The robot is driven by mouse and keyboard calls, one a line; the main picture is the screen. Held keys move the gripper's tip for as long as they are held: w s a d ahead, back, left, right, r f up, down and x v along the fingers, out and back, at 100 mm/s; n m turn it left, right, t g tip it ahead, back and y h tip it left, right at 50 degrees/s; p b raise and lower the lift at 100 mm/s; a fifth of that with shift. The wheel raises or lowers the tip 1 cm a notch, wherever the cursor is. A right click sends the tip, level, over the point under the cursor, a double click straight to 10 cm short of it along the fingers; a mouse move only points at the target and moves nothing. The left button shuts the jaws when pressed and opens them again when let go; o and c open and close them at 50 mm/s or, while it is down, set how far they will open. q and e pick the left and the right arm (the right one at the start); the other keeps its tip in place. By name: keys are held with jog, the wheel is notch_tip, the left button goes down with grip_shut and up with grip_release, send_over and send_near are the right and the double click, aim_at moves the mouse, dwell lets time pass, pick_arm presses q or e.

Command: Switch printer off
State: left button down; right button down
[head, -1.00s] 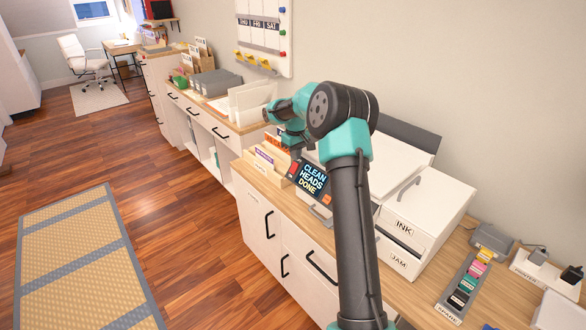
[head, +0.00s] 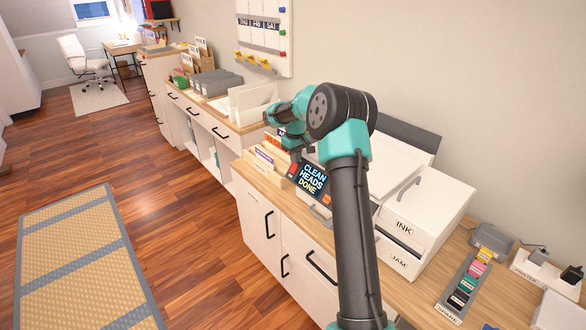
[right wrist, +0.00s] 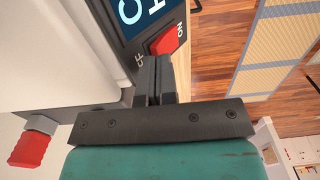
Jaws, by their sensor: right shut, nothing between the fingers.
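The white printer (head: 398,160) stands on the wooden counter. Its tilted panel screen (head: 312,179) reads "CLEAN HEADS DONE". In the right wrist view a red rocker switch (right wrist: 170,38) sits beside the dark screen (right wrist: 135,12), with ON and partly hidden OFF lettering near it. My right gripper (right wrist: 155,62) is shut and empty, its fingertips right at the switch's lower end by the OFF lettering. I cannot tell whether they touch it or which way it is tipped. In the head view my right gripper (head: 295,152) is just above the panel's left end. My left gripper is out of view.
INK (head: 405,226) and JAM (head: 399,262) covers are on the printer's front. A file holder (head: 265,166) stands close left of the panel. Ink cartridges in a rack (head: 464,290) and a power strip (head: 545,268) lie right.

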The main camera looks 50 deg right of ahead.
jog(key=shift+f, duration=0.5)
dwell(0.4)
jog(key=shift+r, duration=3.55)
jog(key=shift+f, duration=0.1)
